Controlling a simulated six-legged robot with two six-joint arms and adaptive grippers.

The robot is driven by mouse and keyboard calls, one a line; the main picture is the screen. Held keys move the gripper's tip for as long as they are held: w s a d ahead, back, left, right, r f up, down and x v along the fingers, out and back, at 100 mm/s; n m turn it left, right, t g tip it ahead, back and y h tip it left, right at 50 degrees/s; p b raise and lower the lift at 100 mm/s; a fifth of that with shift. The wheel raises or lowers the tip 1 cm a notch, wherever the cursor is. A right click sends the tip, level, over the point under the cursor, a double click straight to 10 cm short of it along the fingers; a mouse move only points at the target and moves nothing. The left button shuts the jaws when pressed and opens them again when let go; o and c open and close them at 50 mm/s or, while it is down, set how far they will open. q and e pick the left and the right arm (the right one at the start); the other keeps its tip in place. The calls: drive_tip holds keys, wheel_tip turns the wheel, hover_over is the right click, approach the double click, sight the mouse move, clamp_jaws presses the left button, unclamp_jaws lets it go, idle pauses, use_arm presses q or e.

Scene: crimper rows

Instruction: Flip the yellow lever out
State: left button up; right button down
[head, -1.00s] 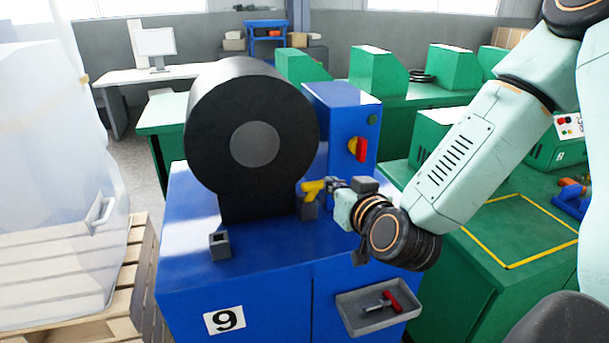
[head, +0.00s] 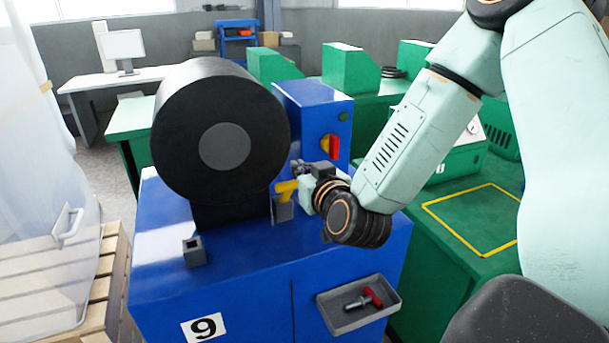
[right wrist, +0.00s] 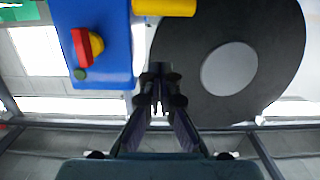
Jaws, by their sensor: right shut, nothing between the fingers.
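The yellow lever (head: 287,190) sits on a small grey block (head: 283,211) on the blue machine numbered 9, at the right of the large black roll. It also shows at the top of the right wrist view (right wrist: 165,7). My right gripper (head: 298,167) is beside the lever, just above and behind it in the head view, partly hidden by its own wrist. In the right wrist view its fingers (right wrist: 158,88) are together and empty, below the lever in the picture and apart from it. My left gripper is not in view.
The black roll (head: 270,125) stands close to the left of my gripper. The blue box (head: 310,105) with a red-yellow switch (head: 330,147) stands behind. A grey tray (head: 325,322) with a red-handled tool hangs on the front. A grey socket (head: 194,252) stands front left.

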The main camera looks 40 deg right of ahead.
sight(293, 183)
drive_tip(key=x, duration=0.5)
drive_tip(key=shift+w+a, duration=0.1)
drive_tip(key=shift+w, duration=0.25)
drive_tip(key=f, duration=0.3)
drive_tip(key=shift+s, duration=0.3)
drive_tip(key=shift+s+a+f+p, duration=0.2)
drive_tip(key=shift+s+f+p, duration=0.1)
drive_tip(key=shift+s+f, duration=0.05)
drive_tip(key=shift+d, duration=0.2)
drive_tip(key=shift+w+f, duration=0.1)
